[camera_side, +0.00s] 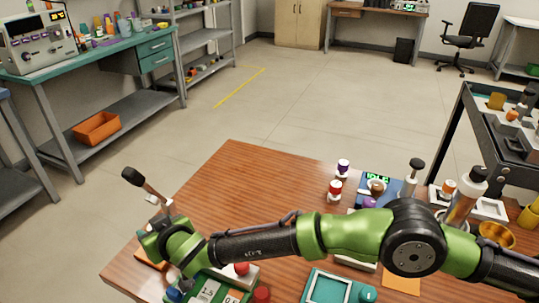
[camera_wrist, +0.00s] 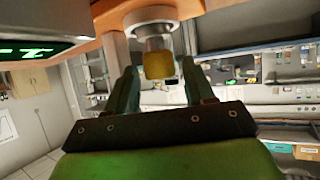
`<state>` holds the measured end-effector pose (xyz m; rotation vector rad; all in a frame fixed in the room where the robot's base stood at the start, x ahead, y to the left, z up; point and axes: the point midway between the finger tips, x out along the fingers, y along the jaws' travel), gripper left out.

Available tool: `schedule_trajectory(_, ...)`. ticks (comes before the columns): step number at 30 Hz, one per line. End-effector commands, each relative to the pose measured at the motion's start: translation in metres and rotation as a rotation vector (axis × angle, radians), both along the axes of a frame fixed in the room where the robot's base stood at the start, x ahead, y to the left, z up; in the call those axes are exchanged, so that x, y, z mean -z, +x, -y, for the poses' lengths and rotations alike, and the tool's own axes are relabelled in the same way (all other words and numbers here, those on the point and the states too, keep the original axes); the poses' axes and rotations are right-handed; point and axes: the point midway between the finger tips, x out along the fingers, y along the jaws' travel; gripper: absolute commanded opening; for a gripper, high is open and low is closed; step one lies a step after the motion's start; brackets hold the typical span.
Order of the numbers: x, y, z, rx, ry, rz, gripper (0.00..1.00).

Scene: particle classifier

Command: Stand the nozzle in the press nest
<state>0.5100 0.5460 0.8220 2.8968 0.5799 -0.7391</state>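In the wrist view my gripper (camera_wrist: 161,68) has its two dark green fingers spread apart. A blunt yellow piece (camera_wrist: 158,66) shows between the fingertips, with a visible gap on each side. It sits in line with a grey-white flanged cylinder (camera_wrist: 150,24) beside orange framework (camera_wrist: 112,18). I cannot tell whether the yellow piece is the nozzle or part of the press. In the side view my wrist is at the left of the wooden table, and my fingers are hidden. A dark-knobbed lever (camera_side: 133,177) rises behind it. The nest cannot be made out.
A teal square tray (camera_side: 318,292) is at the front. Bottles and a green-lit display (camera_side: 378,181) crowd the table's right. The table's back left (camera_side: 235,185) is clear.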

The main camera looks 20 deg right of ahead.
Motion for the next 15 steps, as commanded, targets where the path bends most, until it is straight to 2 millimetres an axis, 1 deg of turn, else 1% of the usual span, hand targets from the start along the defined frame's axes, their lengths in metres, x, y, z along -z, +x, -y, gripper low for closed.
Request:
schedule_trajectory(8, -0.0004, 0.0, 0.0, 0.0, 0.0, 0.0, 0.59)
schedule_trajectory(11, -0.004, 0.0, -0.0001, 0.0, 0.001, 0.001, 0.59)
schedule_trajectory(15, -0.009, -0.0075, 0.0015, -0.003, -0.001, -0.001, 0.59)
